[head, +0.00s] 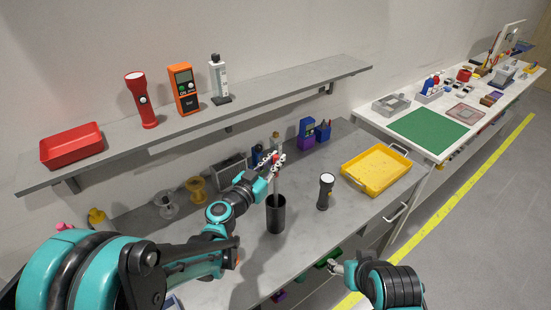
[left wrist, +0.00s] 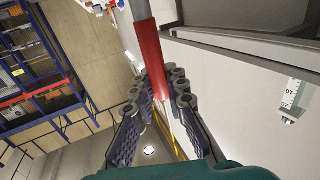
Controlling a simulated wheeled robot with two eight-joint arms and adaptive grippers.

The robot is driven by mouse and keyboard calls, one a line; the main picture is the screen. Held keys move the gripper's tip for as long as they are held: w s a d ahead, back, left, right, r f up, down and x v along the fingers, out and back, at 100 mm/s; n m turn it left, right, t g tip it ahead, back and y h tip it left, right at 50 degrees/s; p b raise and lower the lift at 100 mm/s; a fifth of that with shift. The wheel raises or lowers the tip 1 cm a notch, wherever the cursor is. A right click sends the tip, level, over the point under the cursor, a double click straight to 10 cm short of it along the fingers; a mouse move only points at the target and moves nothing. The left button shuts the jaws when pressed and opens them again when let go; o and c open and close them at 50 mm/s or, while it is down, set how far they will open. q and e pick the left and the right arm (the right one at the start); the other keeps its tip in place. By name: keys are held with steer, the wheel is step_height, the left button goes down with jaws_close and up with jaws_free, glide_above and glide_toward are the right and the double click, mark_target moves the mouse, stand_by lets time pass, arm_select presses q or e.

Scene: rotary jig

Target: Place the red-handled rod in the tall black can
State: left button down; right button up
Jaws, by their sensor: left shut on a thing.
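The tall black can (head: 276,216) stands upright on the grey workbench. My left gripper (head: 274,161) is above the can, shut on the red-handled rod (head: 276,181). The rod hangs roughly upright over the can's mouth; I cannot tell whether its lower end is inside the rim. In the left wrist view, the red handle (left wrist: 149,58) runs between the fingers of my left gripper (left wrist: 160,95), with a grey shaft beyond it. My right gripper (head: 337,268) is low in front of the bench, apart from the can; its jaws are too small to read.
A black flashlight (head: 325,192) stands right of the can, and a yellow tray (head: 347,178) lies farther right. Spools (head: 196,189) stand to the left. The shelf (head: 250,95) above holds a red flashlight (head: 141,100), an orange meter (head: 184,90) and a red bin (head: 71,145).

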mark_target(275, 176)
arm_select(q)
steer(key=shift+f+b, duration=1.6)
steer(key=shift+f, duration=0.9)
steer(key=c, duration=1.4)
jaws_free()
steer(key=shift+c, duration=0.2)
steer(key=v, duration=1)
steer(key=shift+s+d, duration=0.1)
